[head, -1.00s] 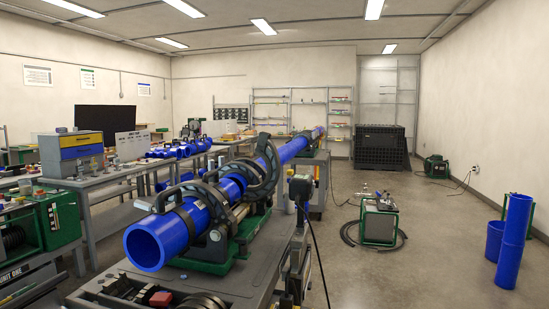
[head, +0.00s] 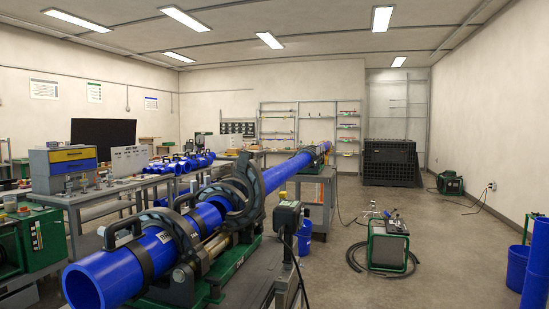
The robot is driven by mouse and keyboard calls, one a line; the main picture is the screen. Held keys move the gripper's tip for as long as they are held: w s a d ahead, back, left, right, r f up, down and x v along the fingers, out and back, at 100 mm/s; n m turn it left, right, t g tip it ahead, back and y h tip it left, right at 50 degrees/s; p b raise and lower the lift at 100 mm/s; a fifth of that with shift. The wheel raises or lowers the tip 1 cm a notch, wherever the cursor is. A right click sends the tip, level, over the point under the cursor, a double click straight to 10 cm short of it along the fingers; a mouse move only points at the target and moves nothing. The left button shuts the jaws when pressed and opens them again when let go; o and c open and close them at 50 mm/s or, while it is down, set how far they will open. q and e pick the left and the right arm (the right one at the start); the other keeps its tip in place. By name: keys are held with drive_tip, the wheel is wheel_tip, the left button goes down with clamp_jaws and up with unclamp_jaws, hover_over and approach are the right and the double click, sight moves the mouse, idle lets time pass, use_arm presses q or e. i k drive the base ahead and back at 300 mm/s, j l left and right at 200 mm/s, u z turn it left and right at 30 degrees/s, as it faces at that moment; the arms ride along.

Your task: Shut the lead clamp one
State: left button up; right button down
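A long blue pipe (head: 105,277) runs from the lower left of the head view into a green-based fusion machine (head: 222,262). A dark band with a loop handle (head: 128,246) sits around the near end of the pipe. Behind it, dark clamp rings (head: 185,236) with a grey latch block stand on the machine. Farther along, large curved clamp jaws (head: 254,190) stand up above the pipe and look raised. I cannot tell which of these is lead clamp one. Neither of my grippers is in view.
A post with a dark box (head: 288,216) stands right of the machine. A green-framed unit (head: 388,249) with a hose is on the floor farther right. Benches (head: 95,190) line the left.

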sight(253, 178)
drive_tip(key=i+l, duration=1.8)
drive_tip(key=i, duration=0.2)
drive_tip(key=i+l+u, duration=0.35)
drive_tip(key=i+l, duration=0.45)
drive_tip(key=l, duration=0.15)
